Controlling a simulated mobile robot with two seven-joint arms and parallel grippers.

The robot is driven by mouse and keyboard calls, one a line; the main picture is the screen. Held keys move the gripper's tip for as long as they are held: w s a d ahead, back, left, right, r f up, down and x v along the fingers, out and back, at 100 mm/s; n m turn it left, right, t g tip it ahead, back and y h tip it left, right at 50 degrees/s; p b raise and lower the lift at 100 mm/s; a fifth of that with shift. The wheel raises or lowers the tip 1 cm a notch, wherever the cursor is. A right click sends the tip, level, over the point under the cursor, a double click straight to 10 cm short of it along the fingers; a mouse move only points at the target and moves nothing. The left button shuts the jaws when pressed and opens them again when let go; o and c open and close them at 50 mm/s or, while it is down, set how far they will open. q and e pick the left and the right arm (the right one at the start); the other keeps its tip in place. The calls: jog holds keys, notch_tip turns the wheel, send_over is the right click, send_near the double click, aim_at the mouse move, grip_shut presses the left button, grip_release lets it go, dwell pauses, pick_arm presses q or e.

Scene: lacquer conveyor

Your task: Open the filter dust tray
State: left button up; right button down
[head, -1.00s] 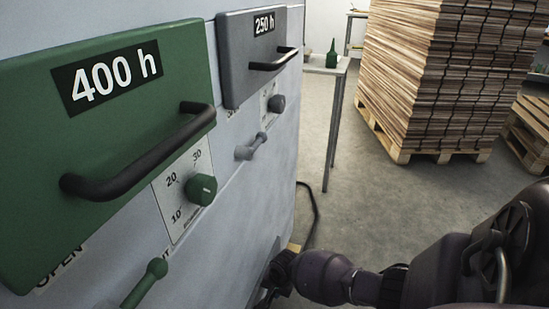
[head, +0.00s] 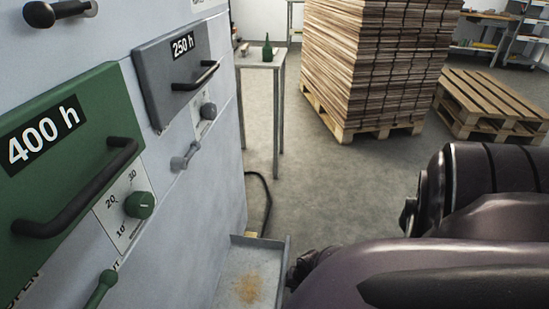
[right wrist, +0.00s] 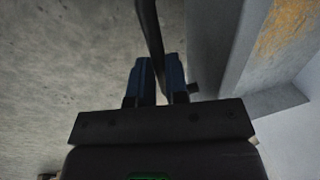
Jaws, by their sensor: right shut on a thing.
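The filter dust tray (head: 225,277) is a grey metal tray at the bottom of the head view. It stands out from the cabinet, with orange-brown dust (head: 248,289) on its floor. Its wall also shows at the right of the right wrist view (right wrist: 222,50). My right gripper (right wrist: 158,68) is shut on a dark bar, the tray handle (right wrist: 150,30), beside the tray's outer wall. In the head view the right gripper (head: 300,266) is mostly hidden behind my arm. My left gripper is not in view.
The cabinet front carries a green 400 h panel (head: 85,120), a grey 250 h panel (head: 165,95), knobs and levers. A small table (head: 262,58), a tall stack of boards (head: 375,60) and empty pallets (head: 495,100) stand beyond.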

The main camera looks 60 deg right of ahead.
jog(key=s+d, duration=0.3)
jog(key=s, duration=0.4)
jog(key=shift+s, duration=0.3)
jog(key=shift+s+d, duration=0.1)
jog(key=shift+d, duration=0.05)
jog(key=c, duration=1.1)
grip_release()
jog(key=shift+s, duration=0.15)
jog(key=shift+w, duration=0.25)
